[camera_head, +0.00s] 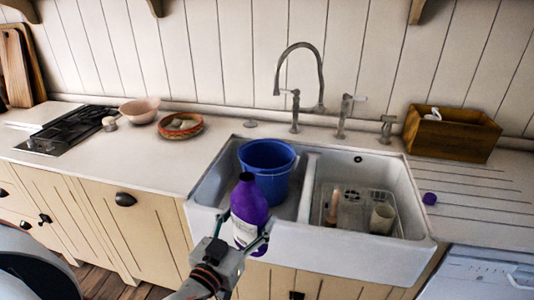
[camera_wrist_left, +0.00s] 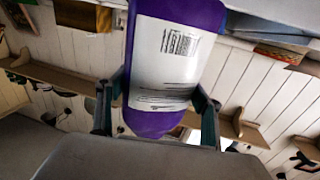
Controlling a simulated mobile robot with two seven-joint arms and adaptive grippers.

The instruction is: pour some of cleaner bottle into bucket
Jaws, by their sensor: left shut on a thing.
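The purple cleaner bottle (camera_head: 249,205) with a white label stands roughly upright in front of the sink, its dark top next to the bucket's near side. My left gripper (camera_head: 241,240) is shut on its lower part. In the left wrist view the bottle (camera_wrist_left: 172,60) is between the two fingers (camera_wrist_left: 160,95). The blue bucket (camera_head: 268,180) stands in the left basin of the white sink (camera_head: 300,250); its inner bottom is hidden. A small purple cap (camera_head: 430,198) lies on the drainboard at right. My right gripper does not show.
The right basin holds a beige cup (camera_head: 382,218) and an upright brush-like thing (camera_head: 333,205). A tall faucet (camera_head: 304,75) rises behind the bucket. A wooden box (camera_head: 450,134) stands at right. Bowls (camera_head: 139,110) and a hob (camera_head: 70,130) are at left.

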